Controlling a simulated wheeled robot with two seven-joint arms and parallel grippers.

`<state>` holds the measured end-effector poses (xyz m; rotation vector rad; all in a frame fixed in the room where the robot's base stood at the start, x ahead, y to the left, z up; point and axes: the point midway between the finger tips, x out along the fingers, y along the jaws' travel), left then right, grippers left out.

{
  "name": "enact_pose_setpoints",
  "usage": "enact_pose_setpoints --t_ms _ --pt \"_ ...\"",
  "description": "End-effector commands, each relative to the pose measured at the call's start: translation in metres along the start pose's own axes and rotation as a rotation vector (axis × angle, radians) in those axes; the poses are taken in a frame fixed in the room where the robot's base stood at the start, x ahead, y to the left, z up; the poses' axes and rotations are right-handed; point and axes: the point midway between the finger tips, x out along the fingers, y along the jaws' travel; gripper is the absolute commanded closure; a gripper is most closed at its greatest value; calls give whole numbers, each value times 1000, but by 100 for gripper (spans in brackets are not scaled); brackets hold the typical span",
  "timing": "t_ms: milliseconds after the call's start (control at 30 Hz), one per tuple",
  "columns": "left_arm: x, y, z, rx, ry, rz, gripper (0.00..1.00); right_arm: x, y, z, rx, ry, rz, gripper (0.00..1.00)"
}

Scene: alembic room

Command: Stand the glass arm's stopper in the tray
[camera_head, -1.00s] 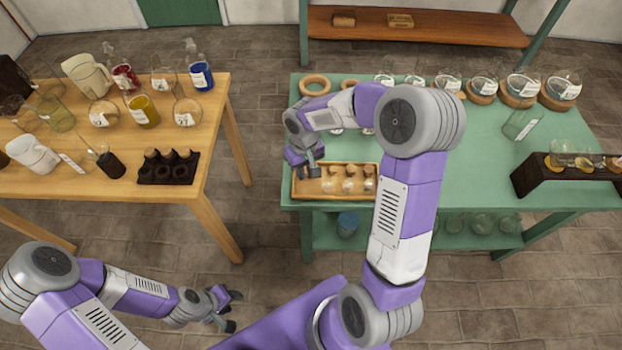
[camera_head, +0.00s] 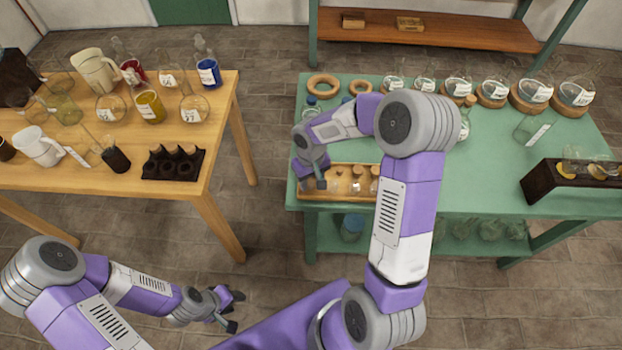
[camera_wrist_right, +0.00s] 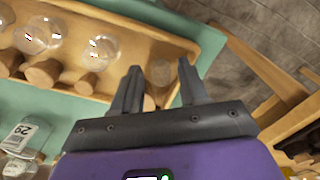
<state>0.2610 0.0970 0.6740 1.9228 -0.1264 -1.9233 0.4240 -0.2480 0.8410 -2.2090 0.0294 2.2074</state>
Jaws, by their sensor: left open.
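The wooden tray (camera_head: 330,197) lies at the near left of the green table. It holds a row of small round glass vessels with cork stoppers (camera_head: 357,170); they also show in the right wrist view (camera_wrist_right: 42,72). I cannot tell which stopper belongs to the glass arm. My right gripper (camera_head: 313,186) is low at the tray's left end. In the wrist view its fingers (camera_wrist_right: 160,72) are apart, with a clear glass bulb and part of a cork between or just beyond them; a gap shows beside the bulb. My left gripper (camera_head: 236,311) is open and empty above the floor.
Flasks on cork rings (camera_head: 530,95) line the green table's back. A dark wooden stand (camera_head: 550,190) is at its right. The wooden table (camera_head: 215,130) at left holds jugs, flasks and a dark rack (camera_head: 172,165). Floor lies between the tables.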

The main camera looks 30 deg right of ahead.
Motion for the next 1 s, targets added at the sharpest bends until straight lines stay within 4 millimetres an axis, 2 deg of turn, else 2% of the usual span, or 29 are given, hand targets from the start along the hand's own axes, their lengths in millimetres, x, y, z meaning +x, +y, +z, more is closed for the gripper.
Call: enact_pose_setpoints --t_ms 267,400,467,800,1000 --pt "0 0 0 0 0 0 57 -1 0 0 0 0 0 53" --pt "-5 2 0 0 0 0 57 -8 0 0 1 2 1 53" --pt "-7 3 0 0 0 0 57 -18 0 -1 0 5 1 53" --pt "-24 9 1 0 0 0 57 -91 0 -1 0 5 1 53" --pt "-29 11 1 0 0 0 57 -117 0 0 -1 2 1 53"
